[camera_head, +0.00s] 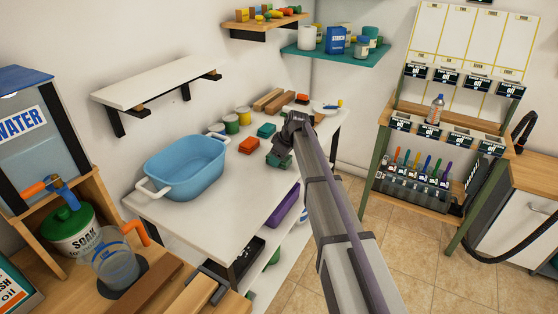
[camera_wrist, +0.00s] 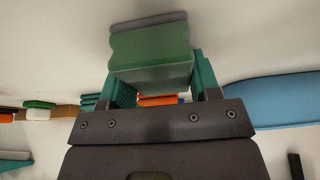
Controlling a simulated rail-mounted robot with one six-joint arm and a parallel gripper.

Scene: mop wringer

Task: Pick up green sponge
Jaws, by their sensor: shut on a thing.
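The green sponge (camera_wrist: 150,62) is a block with a grey layer on its far side. In the wrist view it sits between the two teal fingers of my gripper (camera_wrist: 160,82), which is shut on it. In the head view my gripper (camera_head: 279,158) is over the right part of the white table (camera_head: 225,220), right of an orange-red sponge (camera_head: 249,146). Whether the green sponge touches the table is hard to tell. The fingers and arm hide part of it in the head view.
A blue basin (camera_head: 185,168) stands on the table's left part. A teal block (camera_head: 266,130), yellow and green cans (camera_head: 231,124) and wooden blocks (camera_head: 268,99) stand along the back. A white wall shelf (camera_head: 155,84) hangs above. The table's front middle is clear.

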